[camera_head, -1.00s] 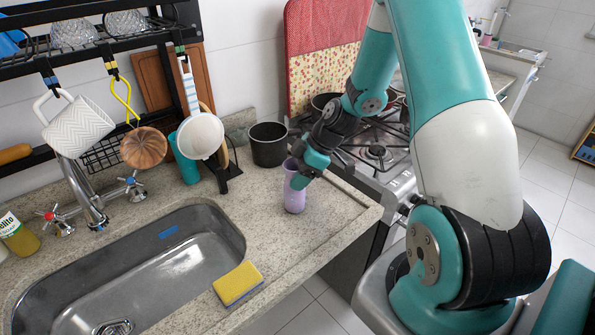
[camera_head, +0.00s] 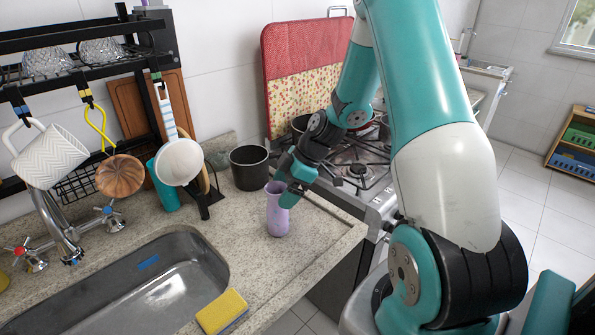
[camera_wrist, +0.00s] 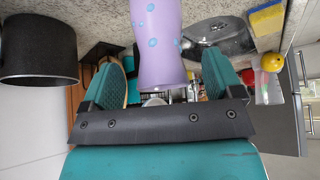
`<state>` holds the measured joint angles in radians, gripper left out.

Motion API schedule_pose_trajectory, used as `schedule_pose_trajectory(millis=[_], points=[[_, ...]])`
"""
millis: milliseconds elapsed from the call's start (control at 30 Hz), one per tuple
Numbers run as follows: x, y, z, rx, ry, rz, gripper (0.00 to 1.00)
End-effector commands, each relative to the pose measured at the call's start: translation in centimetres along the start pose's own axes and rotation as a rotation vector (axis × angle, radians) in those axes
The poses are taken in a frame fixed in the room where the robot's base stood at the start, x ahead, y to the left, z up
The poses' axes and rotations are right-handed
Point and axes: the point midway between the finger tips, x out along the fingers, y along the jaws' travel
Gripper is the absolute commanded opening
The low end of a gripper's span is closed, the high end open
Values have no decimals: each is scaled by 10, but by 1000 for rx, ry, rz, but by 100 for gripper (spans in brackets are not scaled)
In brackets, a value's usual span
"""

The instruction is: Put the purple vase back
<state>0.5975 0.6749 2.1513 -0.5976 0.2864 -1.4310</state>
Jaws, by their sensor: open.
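The purple vase (camera_head: 277,212) stands upright on the stone counter, right of the sink and near the stove. My gripper (camera_head: 291,188) is at the vase's upper part, reaching in from the right. In the wrist view, which is upside down, the vase (camera_wrist: 158,45) shows light blue dots and lies between my two spread fingers (camera_wrist: 160,78). Gaps show between the vase and both fingers, so my gripper is open and not clamped on it. The vase's far side is hidden.
A dark pot (camera_head: 249,167) stands just behind the vase. The sink (camera_head: 130,285) and a yellow sponge (camera_head: 221,311) are to the left. The black rack (camera_head: 85,65) holds glass bowls, with a mug hanging below. The stove (camera_head: 362,165) is to the right.

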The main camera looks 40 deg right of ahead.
Motion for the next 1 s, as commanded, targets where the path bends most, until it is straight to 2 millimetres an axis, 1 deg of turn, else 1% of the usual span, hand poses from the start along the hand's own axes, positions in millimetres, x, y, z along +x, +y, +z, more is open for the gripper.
schedule_pose_trajectory(millis=[100, 300, 400, 467, 533, 567, 633, 667, 700, 767, 800, 833, 867, 900, 967, 1000], points=[[-26, 1, 2, 0, -2, 8, 85], [-68, 1, 2, -1, -1, 7, 85], [-82, 1, 2, 2, -1, 4, 85], [-88, 0, 1, 1, -1, 3, 85], [-91, -2, -4, 2, -3, -3, 85], [-92, -4, -9, 5, -6, -7, 85], [-90, -17, -31, 22, -21, -29, 85], [-88, -26, -44, 35, -31, -42, 85], [-85, -41, -65, 55, -47, -60, 85], [-81, -72, -97, 97, -80, -89, 85], [-78, -97, -117, 129, -104, -107, 85], [-77, -117, -130, 156, -124, -117, 85], [-76, -137, -141, 183, -142, -125, 85], [-76, -163, -153, 218, -168, -134, 85], [-77, -201, -165, 268, -202, -141, 85], [-79, -224, -169, 299, -221, -142, 85]])
